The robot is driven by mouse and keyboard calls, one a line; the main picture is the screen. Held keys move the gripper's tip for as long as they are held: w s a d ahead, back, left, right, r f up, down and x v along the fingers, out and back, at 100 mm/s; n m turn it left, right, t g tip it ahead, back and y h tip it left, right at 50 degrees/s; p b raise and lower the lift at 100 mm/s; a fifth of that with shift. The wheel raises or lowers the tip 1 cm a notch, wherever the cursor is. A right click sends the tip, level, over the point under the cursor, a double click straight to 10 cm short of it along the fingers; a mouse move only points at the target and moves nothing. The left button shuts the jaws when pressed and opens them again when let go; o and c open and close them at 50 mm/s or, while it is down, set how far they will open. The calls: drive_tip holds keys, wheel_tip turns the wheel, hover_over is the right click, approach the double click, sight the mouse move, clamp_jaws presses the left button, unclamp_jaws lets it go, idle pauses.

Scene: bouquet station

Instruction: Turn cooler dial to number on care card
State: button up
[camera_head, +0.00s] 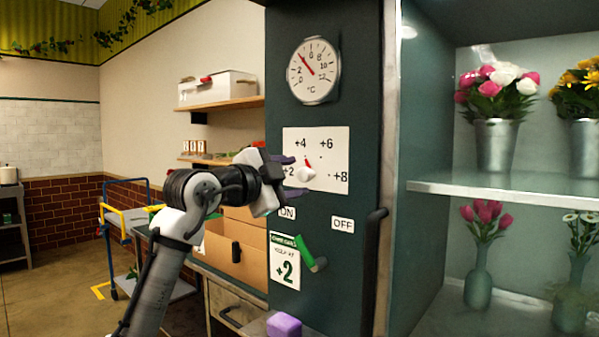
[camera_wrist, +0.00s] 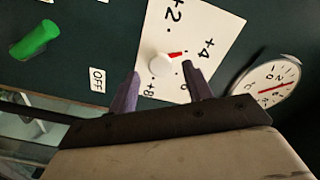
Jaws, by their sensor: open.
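The cooler dial is a white knob (camera_head: 305,174) with a red pointer on a white plate (camera_head: 328,146) marked +2, +4, +6 and +8. It also shows in the wrist view (camera_wrist: 159,65), where its pointer aims at about +4. The care card (camera_head: 285,263) below reads +2. My gripper (camera_head: 291,174) is open and empty in front of the dial. In the wrist view its purple fingertips (camera_wrist: 161,73) lie on either side of the knob; I cannot tell whether they touch it. The gripper partly covers the +2 mark in the head view.
A green lever (camera_head: 311,254) sticks out below the dial, near ON and OFF labels (camera_head: 343,224). A round thermometer (camera_head: 313,70) is above. A dark door handle (camera_head: 373,265) and shelves of flower vases (camera_head: 495,146) are to the right. A purple block (camera_head: 284,325) is below.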

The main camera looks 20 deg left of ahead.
sight(308, 174)
drive_tip(key=shift+x, duration=1.4)
drive_tip(key=shift+c, duration=0.4)
drive_tip(key=c, duration=0.9)
drive_tip(key=n+p, duration=0.2)
drive_tip(key=shift+n, duration=0.4)
drive_tip(key=n+p, duration=0.1)
drive_tip(key=n, duration=0.2)
drive_tip(key=shift+p, duration=0.3)
drive_tip(key=shift+n+p, duration=1.2)
drive_tip(key=shift+n, duration=1.9)
